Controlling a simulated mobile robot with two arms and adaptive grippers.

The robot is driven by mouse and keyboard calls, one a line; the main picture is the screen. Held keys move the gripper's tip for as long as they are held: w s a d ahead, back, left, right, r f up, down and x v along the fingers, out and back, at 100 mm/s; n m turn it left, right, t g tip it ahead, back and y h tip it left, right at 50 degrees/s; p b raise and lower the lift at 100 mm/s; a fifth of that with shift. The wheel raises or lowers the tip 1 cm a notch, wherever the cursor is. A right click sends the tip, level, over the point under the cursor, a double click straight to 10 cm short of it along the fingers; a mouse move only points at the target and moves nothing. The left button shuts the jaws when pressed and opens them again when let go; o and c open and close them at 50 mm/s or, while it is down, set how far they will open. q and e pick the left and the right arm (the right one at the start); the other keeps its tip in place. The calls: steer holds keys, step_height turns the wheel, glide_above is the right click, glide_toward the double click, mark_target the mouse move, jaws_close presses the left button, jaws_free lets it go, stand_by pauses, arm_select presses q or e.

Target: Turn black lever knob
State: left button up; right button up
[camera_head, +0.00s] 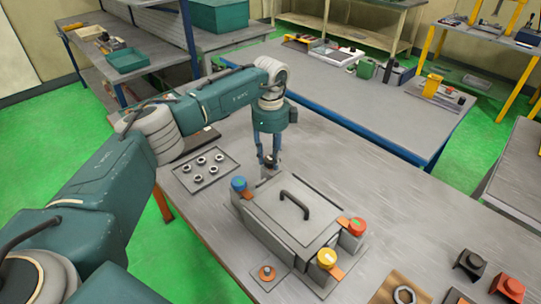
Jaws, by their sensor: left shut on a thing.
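My left gripper (268,158) points down at the back corner of a grey box (285,222) on the workbench. Its fingers are shut on a small dark piece, apparently the black lever knob (271,159), just above a small grey block. The fingers hide most of the knob, so its angle cannot be told. My right gripper is not in view.
A tray (205,184) with several metal rings lies left of the gripper. Black (470,263) and red (510,289) parts stand at the lower right.

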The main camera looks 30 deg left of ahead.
mark_target(271, 159)
arm_select(q)
steer(key=shift+s+d+f, duration=0.1)
steer(key=shift+s+f, duration=0.15)
steer(key=shift+f, duration=0.1)
steer(key=o, duration=1.2)
steer(key=shift+w, duration=0.2)
steer(key=shift+r, duration=0.4)
step_height(271, 159, up, 11)
steer(key=shift+r, duration=0.15)
